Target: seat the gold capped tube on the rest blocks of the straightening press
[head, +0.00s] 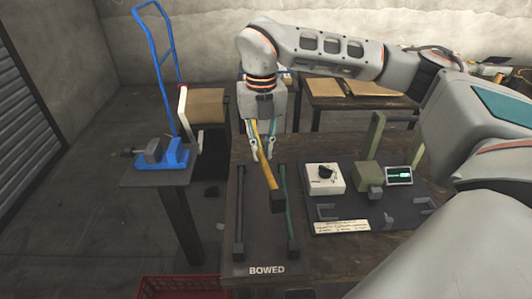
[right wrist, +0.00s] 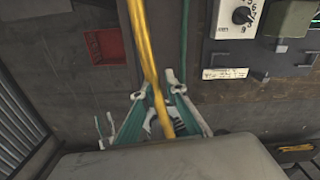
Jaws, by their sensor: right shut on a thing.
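The gold tube (head: 265,166) is held by my right gripper (head: 261,151), which is shut on it above the mat marked BOWED (head: 264,235). In the right wrist view the gold tube (right wrist: 148,50) runs between the fingers of the right gripper (right wrist: 157,84). The straightening press (head: 369,173) stands to the right, with small grey rest blocks (head: 327,211) and (head: 424,207) on its dark base. The tube is apart from them. My left gripper is not in view.
A dark tube (head: 240,207) and a green tube (head: 288,207) lie on the mat. A white dial box (head: 324,178) and a small display (head: 399,175) stand by the press.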

